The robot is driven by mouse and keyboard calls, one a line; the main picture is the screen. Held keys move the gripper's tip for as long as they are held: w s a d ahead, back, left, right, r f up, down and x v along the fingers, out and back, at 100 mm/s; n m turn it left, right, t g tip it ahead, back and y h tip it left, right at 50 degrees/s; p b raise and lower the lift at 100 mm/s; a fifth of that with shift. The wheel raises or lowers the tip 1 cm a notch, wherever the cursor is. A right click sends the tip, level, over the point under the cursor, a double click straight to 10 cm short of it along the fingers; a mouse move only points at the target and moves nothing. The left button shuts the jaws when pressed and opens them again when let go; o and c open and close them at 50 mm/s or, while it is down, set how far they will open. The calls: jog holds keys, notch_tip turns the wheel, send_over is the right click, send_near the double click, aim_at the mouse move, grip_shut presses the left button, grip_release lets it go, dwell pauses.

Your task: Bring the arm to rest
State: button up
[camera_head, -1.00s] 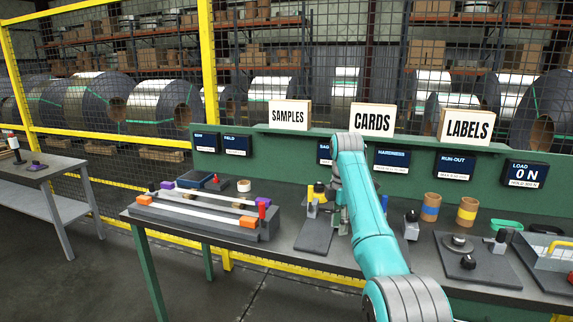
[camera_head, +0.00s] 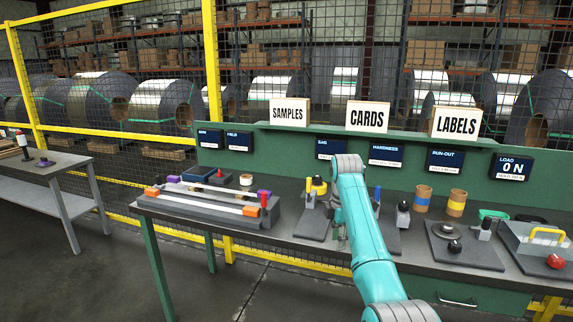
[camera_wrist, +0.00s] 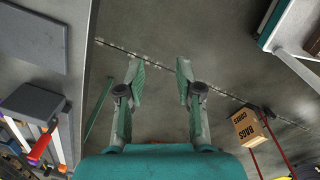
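My teal arm (camera_head: 362,235) reaches toward the bench, bent at its grey joint in front of the hardness plate. My gripper (camera_wrist: 160,70) shows in the wrist view with its two fingers spread apart and nothing between them. Only bare floor shows beneath the fingers. In the head view the gripper is mostly hidden behind my arm, near the front edge of the bench (camera_head: 290,245).
A strip fixture (camera_head: 205,210) with orange and purple clamps stands on the bench at left. A gauge with a yellow top (camera_head: 316,188), tape rolls (camera_head: 456,202) and a tray with a yellow handle (camera_head: 540,246) stand along it. A cardboard box (camera_wrist: 249,127) sits low at right.

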jog(key=s+d+f+m+t, duration=0.15)
jog(key=s+f, duration=0.25)
jog(key=f, duration=1.1)
jog(key=s+f+m+t, duration=0.2)
jog(key=s+f+m, duration=0.15)
jog(key=f, duration=1.15)
jog(key=s+f+m+t, duration=0.2)
jog(key=s+f, duration=0.5)
jog(key=s, duration=0.3)
jog(key=s+f+m+t, duration=0.1)
jog(key=s+f+m, duration=0.1)
jog(key=s+f, duration=0.55)
jog(key=s+d+r+m+t, duration=0.1)
jog(key=s+r+m+t, duration=0.15)
jog(key=s, duration=1.05)
jog(key=s+d+r+m+t, duration=0.1)
jog(key=s+r+m, duration=0.25)
jog(key=s, duration=1.05)
jog(key=s+r+m+t, duration=0.2)
jog(key=s+r, duration=0.6)
jog(key=r, duration=0.4)
jog(key=s+r+m+t, duration=0.2)
jog(key=s+r, duration=0.7)
jog(key=r, duration=0.2)
jog(key=shift+s+r+m, duration=0.15)
jog(key=shift+r+m, duration=0.15)
jog(key=shift+r, duration=0.1)
jog(key=shift+a, duration=0.1)
